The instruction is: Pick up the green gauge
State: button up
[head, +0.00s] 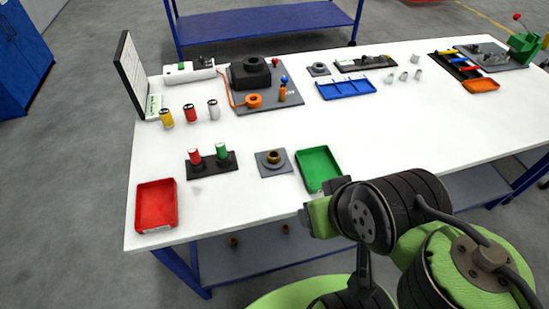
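The green gauge (222,150) looks like a small upright green cylinder. It stands in the right place of a black stand (203,167) at the front left of the white table. A red gauge (195,156) stands beside it on the left. My arm comes in from the lower right. What seems to be my gripper (308,218) is at its left end, near the table's front edge, right of and nearer than the green gauge, and apart from it. Its fingers cannot be made out, so I cannot tell whether it is open. Nothing shows held in it.
A red tray (157,230) lies left of the stand. A grey plate with a brass ring (273,158) and a green tray (318,170) lie to its right. Yellow, red and white cylinders (190,112) stand behind. The table's middle right is clear.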

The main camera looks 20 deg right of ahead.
aim_at(221, 146)
jog(key=j+u, duration=0.25)
jog(key=j, duration=0.15)
jog(key=i+j+u, duration=0.25)
jog(key=j+u, duration=0.25)
jog(key=j, duration=0.25)
jog(key=i+j+u, duration=0.25)
jog(key=k+j, duration=0.1)
